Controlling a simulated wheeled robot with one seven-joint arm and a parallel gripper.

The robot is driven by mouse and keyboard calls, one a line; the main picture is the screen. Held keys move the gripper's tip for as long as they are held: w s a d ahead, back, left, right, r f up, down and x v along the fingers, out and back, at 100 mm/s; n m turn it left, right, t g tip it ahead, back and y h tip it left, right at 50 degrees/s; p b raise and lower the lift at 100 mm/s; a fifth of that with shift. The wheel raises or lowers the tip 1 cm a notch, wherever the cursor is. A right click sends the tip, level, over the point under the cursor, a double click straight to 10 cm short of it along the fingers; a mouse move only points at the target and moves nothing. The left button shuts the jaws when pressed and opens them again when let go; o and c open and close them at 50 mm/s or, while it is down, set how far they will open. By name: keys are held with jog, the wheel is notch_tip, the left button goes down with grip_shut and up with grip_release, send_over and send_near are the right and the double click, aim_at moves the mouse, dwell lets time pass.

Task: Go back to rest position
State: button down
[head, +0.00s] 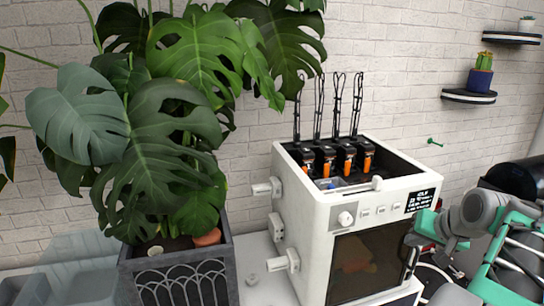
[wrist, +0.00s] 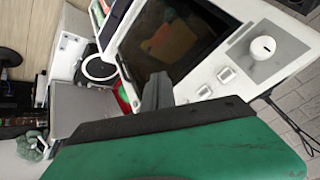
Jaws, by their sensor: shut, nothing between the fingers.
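My gripper (head: 412,239) is at the right of the head view, by the upper right part of the white machine's front door. In the wrist view its grey fingers (wrist: 157,92) are together with nothing between them, in front of the dark door window. I cannot tell whether they touch the machine. The white machine (head: 318,240) stands on the table with its door looking closed. Its round knob (head: 345,218) and buttons are on the front panel; the knob also shows in the wrist view (wrist: 262,47). My arm hides part of the right side.
A large potted plant (head: 180,270) stands left of the machine. Orange-and-black parts (head: 348,158) with tall cable chains rise from the machine's open top. Wall shelves (head: 468,97) hold a cactus (head: 481,77). A dark rounded object (head: 515,178) lies behind my arm.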

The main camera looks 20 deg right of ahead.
jog(key=s+a+f+m+g, duration=0.1)
jog(key=s+a+f+g, duration=0.15)
jog(key=s+f, duration=0.35)
jog(key=s+a+f+m+g, duration=0.1)
jog(key=s+a+f+g, duration=0.15)
jog(key=s+f, duration=0.35)
jog(key=w+a+r+n, duration=0.1)
jog(key=w+a+n, duration=0.1)
jog(key=a, duration=0.7)
jog(key=w+a+r+n+t, duration=0.1)
jog(key=a+n, duration=0.3)
jog(key=a, duration=0.5)
jog(key=w+a+r+n+y, duration=0.1)
jog(key=w+a+n, duration=0.2)
jog(key=a, duration=0.6)
jog(key=shift+w+a+r+n+t, duration=0.2)
jog(key=shift+w+a+n+t, duration=0.05)
jog(key=shift+n+t, duration=0.05)
